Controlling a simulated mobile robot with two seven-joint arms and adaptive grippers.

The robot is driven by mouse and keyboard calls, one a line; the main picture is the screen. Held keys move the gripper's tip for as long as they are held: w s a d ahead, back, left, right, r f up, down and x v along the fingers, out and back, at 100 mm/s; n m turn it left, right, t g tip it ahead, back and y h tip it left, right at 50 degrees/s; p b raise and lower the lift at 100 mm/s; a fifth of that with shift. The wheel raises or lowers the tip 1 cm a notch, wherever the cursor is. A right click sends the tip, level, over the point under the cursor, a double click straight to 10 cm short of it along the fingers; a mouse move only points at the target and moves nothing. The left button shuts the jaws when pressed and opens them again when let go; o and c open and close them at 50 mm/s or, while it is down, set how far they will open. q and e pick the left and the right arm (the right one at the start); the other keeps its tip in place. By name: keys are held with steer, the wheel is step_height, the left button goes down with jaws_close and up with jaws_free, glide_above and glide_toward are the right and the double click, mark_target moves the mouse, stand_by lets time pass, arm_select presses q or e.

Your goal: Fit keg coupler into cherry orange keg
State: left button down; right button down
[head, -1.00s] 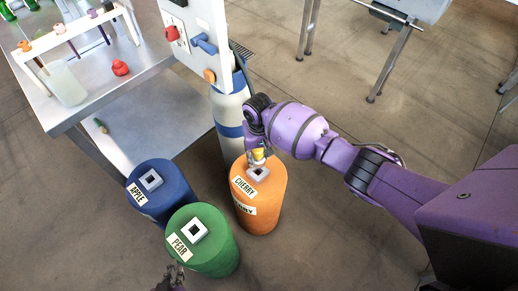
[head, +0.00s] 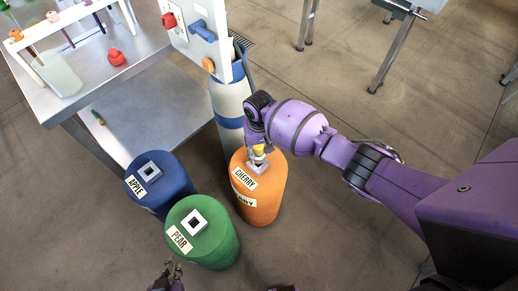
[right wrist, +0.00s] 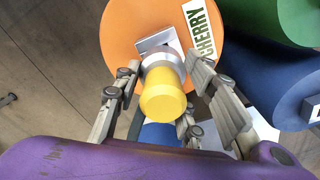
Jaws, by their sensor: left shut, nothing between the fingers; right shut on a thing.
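The orange keg labelled CHERRY (head: 262,205) stands upright on the floor, with a pale square socket on its top. My right gripper (head: 258,156) is directly above this socket, shut on the keg coupler (head: 259,149), which has a yellow cap and a grey metal body. In the right wrist view the coupler (right wrist: 163,98) sits between the fingers, its metal end at the square socket (right wrist: 158,41) on the orange top. I cannot tell whether it is seated or just above. My left gripper (head: 173,270) is shut and empty at the bottom edge, before the green keg.
The green PEAR keg (head: 210,245) and blue APPLE keg (head: 172,196) stand left of the orange keg. A grey cylinder with blue bands (head: 228,105) stands close behind it, below a white panel (head: 212,40). A metal table (head: 110,85) is at upper left.

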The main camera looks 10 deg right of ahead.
mark_target(259, 156)
arm_select(q)
steer(key=shift+w+r, duration=0.15)
steer(key=shift+r, duration=0.1)
arm_select(e)
steer(key=shift+r, duration=0.1)
arm_select(q)
steer(key=shift+a, duration=0.1)
stand_by(0.4)
steer(key=shift+w+r+p, duration=0.4)
steer(key=shift+r, duration=0.1)
stand_by(0.6)
